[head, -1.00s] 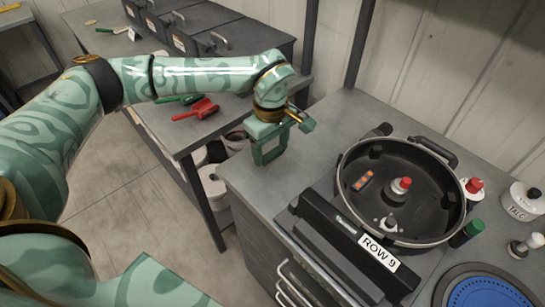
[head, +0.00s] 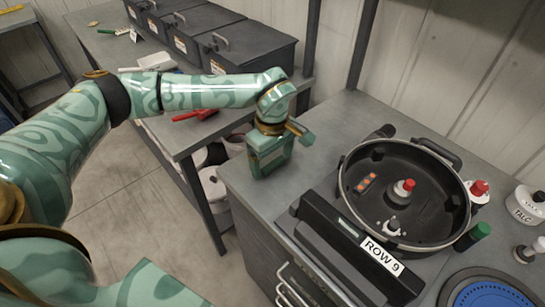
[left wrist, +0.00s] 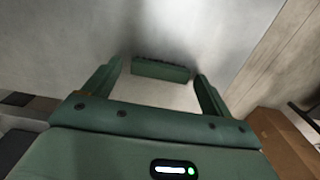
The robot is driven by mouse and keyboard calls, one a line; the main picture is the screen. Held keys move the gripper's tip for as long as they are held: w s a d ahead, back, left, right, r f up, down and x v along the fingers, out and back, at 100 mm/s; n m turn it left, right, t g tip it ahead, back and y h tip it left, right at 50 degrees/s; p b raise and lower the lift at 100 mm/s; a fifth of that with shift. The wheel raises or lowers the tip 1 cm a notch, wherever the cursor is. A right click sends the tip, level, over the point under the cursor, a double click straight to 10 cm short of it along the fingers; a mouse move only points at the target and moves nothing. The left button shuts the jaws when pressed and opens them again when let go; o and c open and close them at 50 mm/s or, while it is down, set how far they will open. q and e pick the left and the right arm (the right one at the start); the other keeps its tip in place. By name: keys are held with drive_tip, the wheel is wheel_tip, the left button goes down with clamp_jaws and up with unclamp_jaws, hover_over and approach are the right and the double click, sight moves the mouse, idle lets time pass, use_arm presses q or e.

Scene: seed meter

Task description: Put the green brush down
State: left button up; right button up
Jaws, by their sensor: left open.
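The green brush (left wrist: 163,71) shows in the left wrist view as a short dark green block with a dark, rough upper edge. It lies on a pale grey surface between and beyond my left fingertips, with visible gaps on both sides. My left gripper (head: 265,172) is open, low over the near left corner of the grey counter (head: 335,122) in the head view. Its two spread fingers also frame the wrist view. The gripper hides the brush in the head view. My right gripper is out of view.
A round black seed meter (head: 425,222) stands on the counter to the right, behind a bar labelled ROW 9 (head: 383,256). A talc pot (head: 527,205) and a blue disc (head: 490,293) lie farther right. A red scoop (head: 196,115) is on the left bench, beside dark bins (head: 245,50).

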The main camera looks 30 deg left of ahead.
sight(272, 162)
use_arm(q)
wheel_tip(272, 162, up, 12)
drive_tip(key=p, duration=0.2)
drive_tip(key=shift+r+p, duration=0.15)
drive_tip(key=shift+p, duration=0.25)
